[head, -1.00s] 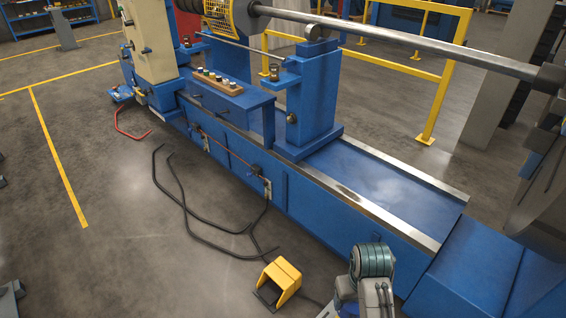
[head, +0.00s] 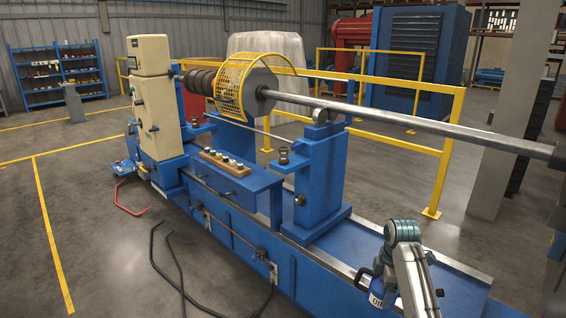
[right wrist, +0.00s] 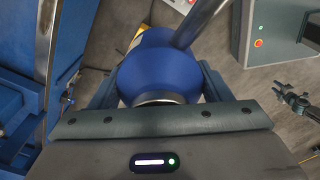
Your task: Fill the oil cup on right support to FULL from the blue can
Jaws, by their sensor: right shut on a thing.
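The right support (head: 320,185) is a blue pedestal under the long steel shaft. A small oil cup (head: 283,156) stands on a blue bracket on its left side; its level is too small to read. My right gripper (right wrist: 158,85) is shut on the blue can, which fills the space between its fingers in the right wrist view (right wrist: 155,62). In the head view the can (head: 377,298), with a white OIL label and dark handle, shows beside my arm, right of and nearer than the support. A dark claw (right wrist: 293,100) in the right wrist view seems to be my left gripper; its jaws are unclear.
The blue machine bed (head: 360,250) runs between the can and the support. A wooden rack of small bottles (head: 224,162) sits on a blue shelf left of the cup. The steel shaft (head: 410,123) crosses above. A yellow rail (head: 400,140) stands behind.

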